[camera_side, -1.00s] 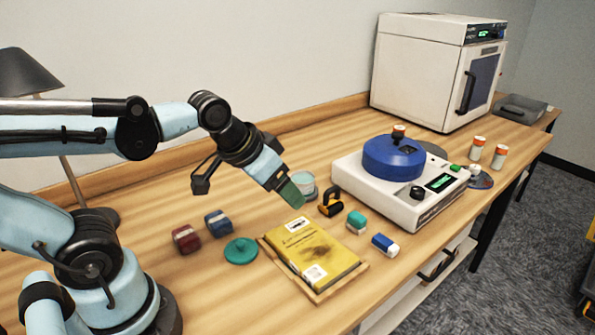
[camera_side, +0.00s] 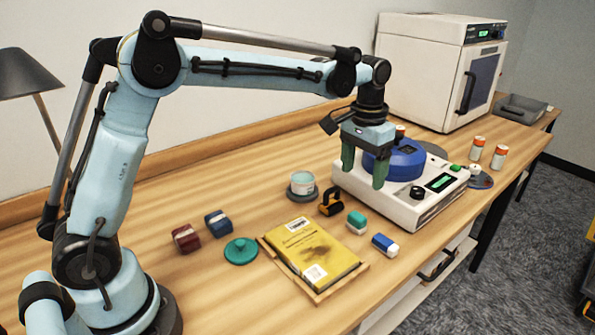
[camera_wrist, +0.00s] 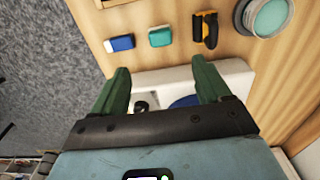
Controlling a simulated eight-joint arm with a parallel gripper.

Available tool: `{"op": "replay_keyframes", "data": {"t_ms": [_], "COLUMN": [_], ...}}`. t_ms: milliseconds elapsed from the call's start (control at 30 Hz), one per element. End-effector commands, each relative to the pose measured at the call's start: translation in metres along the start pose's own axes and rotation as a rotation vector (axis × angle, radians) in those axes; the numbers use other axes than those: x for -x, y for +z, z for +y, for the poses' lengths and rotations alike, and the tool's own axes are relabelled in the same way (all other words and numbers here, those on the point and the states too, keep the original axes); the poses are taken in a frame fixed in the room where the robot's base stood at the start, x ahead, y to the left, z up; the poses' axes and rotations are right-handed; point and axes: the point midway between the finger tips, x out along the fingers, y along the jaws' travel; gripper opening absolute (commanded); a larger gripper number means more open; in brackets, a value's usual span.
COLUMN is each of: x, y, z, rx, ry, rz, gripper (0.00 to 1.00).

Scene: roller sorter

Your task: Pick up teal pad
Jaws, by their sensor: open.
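The teal pad (camera_side: 357,222) appears to be a small teal block with a pale side, lying on the wooden table between a yellow book and a white machine. It also shows in the wrist view (camera_wrist: 160,37), beyond my fingertips and roughly centred between them. My gripper (camera_side: 364,178) points downward with its two green fingers apart and nothing between them. It is above the table, in front of the machine in the side view. In the wrist view my gripper (camera_wrist: 160,70) has the machine partly showing between and behind its fingers.
A blue-and-white block (camera_side: 385,245) and a yellow-black tool (camera_side: 330,202) flank the teal block. The white machine (camera_side: 425,205) with a blue drum stands close by. Nearby are the yellow book (camera_side: 312,250), a jar (camera_side: 302,185) and a round teal disc (camera_side: 241,251).

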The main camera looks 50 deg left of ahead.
Motion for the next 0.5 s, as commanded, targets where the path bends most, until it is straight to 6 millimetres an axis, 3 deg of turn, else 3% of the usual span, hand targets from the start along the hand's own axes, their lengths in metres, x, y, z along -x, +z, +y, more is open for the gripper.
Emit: {"op": "replay_keyframes", "data": {"t_ms": [267, 500], "x": [-0.020, -0.059], "y": [-0.007, -0.005], "z": [0.003, 0.002], "rx": [0.000, 0.000], "ry": [-0.003, -0.002], "rz": [-0.031, -0.029], "gripper": [0.77, 0.77]}}
